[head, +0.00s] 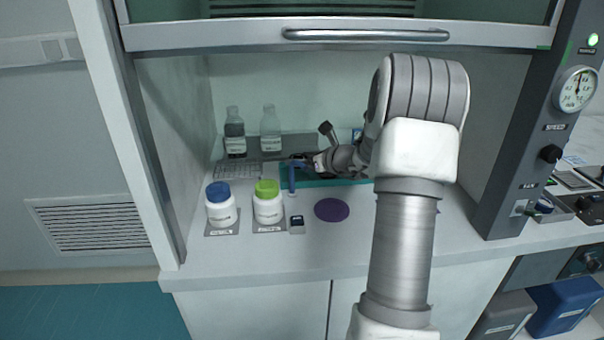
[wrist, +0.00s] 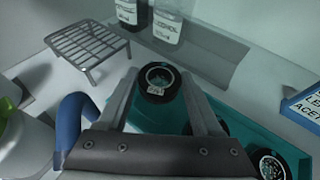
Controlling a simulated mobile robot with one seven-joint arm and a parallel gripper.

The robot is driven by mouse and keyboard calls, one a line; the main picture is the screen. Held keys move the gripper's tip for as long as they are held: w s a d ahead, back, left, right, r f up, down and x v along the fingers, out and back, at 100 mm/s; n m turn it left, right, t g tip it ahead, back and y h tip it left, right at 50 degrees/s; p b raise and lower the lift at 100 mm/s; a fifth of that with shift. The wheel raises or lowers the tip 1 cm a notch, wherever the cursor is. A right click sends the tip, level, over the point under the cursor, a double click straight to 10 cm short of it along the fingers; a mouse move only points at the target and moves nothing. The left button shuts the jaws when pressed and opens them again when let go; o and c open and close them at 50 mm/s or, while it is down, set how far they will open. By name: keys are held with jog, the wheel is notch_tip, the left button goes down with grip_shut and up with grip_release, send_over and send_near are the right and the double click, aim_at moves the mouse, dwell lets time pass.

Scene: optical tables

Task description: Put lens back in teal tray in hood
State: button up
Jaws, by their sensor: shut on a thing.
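The lens (wrist: 158,82), a black ring mount with a pale label and clear glass, is between my gripper's fingertips (wrist: 160,88) in the wrist view. My gripper is shut on it. The teal tray (wrist: 165,118) lies under the fingers, and the lens shows over its left end; I cannot tell whether it touches the tray floor. Another black round mount (wrist: 270,166) lies at the tray's right, and a dark one is partly hidden by the right finger. In the head view the teal tray (head: 325,183) is inside the hood, largely covered by my arm.
A blue hooked post (wrist: 74,118) stands close left of my gripper. A wire rack (wrist: 88,47) and bottles (wrist: 167,25) are behind. White jars with blue (head: 220,205) and green (head: 268,203) lids and a purple disc (head: 331,209) are in front. The raised sash (head: 365,35) is overhead.

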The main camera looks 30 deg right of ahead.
aim_at(302, 179)
jog(key=shift+f+b, duration=0.6)
jog(key=shift+f, duration=1.35)
jog(key=shift+f, duration=0.25)
jog(key=o, duration=1.5)
jog(key=shift+r, duration=0.15)
jog(key=shift+r, duration=0.15)
jog(key=p+v, duration=0.2)
jog(key=v, duration=1)
jog(key=shift+s, duration=0.1)
